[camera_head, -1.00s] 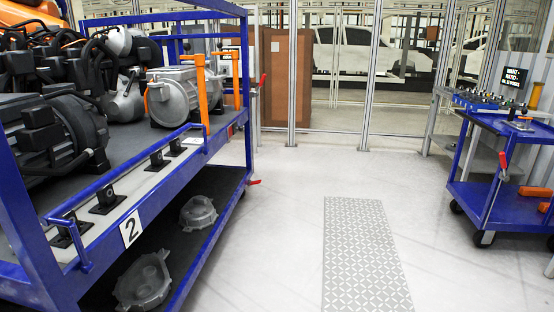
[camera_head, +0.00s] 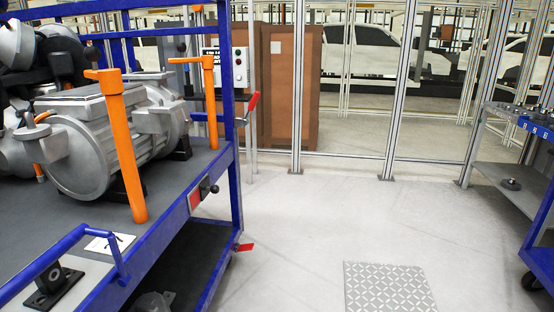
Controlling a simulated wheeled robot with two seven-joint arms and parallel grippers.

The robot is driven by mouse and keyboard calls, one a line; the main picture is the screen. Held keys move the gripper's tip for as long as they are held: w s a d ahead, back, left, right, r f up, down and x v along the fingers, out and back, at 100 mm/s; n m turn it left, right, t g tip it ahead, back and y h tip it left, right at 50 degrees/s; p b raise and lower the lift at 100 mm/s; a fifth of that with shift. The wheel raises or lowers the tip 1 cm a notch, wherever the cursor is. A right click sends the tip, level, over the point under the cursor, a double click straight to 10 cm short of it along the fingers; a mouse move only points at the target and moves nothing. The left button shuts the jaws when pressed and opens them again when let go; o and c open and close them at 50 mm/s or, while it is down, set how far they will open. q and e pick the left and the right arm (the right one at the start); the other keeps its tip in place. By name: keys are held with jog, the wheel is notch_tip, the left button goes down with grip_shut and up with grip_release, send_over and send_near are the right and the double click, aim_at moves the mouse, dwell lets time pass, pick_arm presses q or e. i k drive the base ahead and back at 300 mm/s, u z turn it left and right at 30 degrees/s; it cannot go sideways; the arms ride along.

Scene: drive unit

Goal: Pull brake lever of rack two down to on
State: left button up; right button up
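Rack two, a blue metal rack (camera_head: 232,170), fills the left side of the head view. A red lever (camera_head: 252,104) sticks out from its far right corner post, tilted with its upper end away from the post. A smaller red part (camera_head: 245,247) sits low on the same post, near the floor. The rack's number plate is out of view. Neither of my grippers shows in this view.
Grey drive units (camera_head: 80,150) and orange upright posts (camera_head: 127,150) stand on the rack's upper deck. A control box (camera_head: 240,68) and a brown cabinet (camera_head: 290,85) stand behind it. A glazed fence closes the back. A blue cart (camera_head: 542,225) stands at right. The middle floor is clear.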

aim_at(254, 99)
jog(key=i, duration=1.1)
jog(key=z, duration=0.35)
jog(key=i, duration=1.9)
jog(key=u, duration=0.6)
jog(key=i, duration=0.3)
jog(key=u, duration=0.15)
